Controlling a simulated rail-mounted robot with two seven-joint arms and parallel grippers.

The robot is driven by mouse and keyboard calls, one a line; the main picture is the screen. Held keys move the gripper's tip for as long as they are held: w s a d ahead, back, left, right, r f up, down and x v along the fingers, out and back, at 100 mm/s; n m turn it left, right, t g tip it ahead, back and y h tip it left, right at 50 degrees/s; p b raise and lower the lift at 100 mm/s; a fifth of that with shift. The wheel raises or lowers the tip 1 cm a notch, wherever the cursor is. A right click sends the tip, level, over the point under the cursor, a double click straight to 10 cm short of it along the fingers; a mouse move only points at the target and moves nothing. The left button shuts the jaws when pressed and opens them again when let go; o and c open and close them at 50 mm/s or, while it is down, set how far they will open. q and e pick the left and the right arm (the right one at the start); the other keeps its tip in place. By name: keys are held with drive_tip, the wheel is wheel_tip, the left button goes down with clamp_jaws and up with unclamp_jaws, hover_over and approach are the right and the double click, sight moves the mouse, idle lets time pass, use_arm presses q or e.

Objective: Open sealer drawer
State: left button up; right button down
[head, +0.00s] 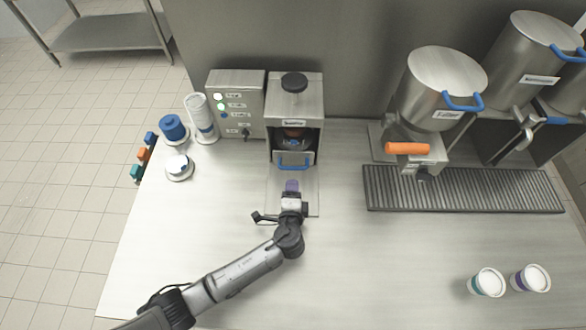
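The sealer (296,104) is a steel box with a black knob on top, standing at the back middle of the table. Its drawer (293,158) is the grey front with a blue handle (292,168) low in the opening. A dark round part shows just above the drawer. My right gripper is out of view.
A control box (236,104) with green lights stands left of the sealer. White cup stacks (201,117) and a blue stack (173,127) are further left. A filler (440,90) and a drip grate (460,189) are right. Two cups (488,282) stand front right.

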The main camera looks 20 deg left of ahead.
sight(293, 167)
use_arm(q)
drive_tip(key=b+x, duration=0.1)
drive_tip(key=x, duration=0.8)
drive_tip(key=shift+w+a, duration=0.1)
drive_tip(key=shift+w, duration=0.2)
drive_tip(key=shift+c, duration=0.2)
clamp_jaws()
